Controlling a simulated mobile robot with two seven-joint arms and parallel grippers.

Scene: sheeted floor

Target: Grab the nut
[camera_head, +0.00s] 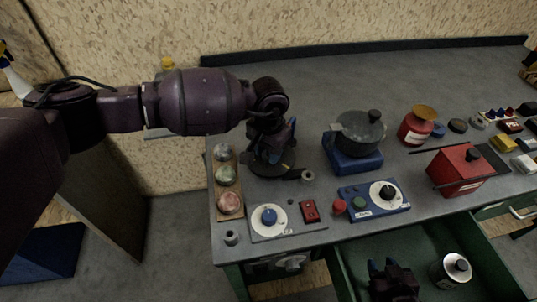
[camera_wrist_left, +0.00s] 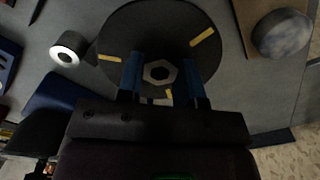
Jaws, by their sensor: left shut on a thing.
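The nut (camera_wrist_left: 160,73) is a grey hexagonal ring with a dark hole. In the left wrist view it lies between the blue fingers of my left gripper (camera_wrist_left: 160,75), which is shut on it. Below it is a round black disc (camera_wrist_left: 150,25) with yellow marks; I cannot tell whether the nut touches the disc. In the head view my left gripper (camera_head: 290,140) points down over the disc (camera_head: 287,167), and the nut is hidden. My right gripper (camera_head: 390,268) shows at the bottom edge over the open green drawer; its fingers are not clear.
A wooden tray with several round stones (camera_head: 228,175) stands left of the disc. A small grey ring (camera_head: 308,176) lies to its right. A blue scale with a dark pot (camera_head: 358,132), control boxes (camera_head: 374,200) and a red box (camera_head: 460,170) stand further right. A can (camera_head: 450,270) is in the drawer.

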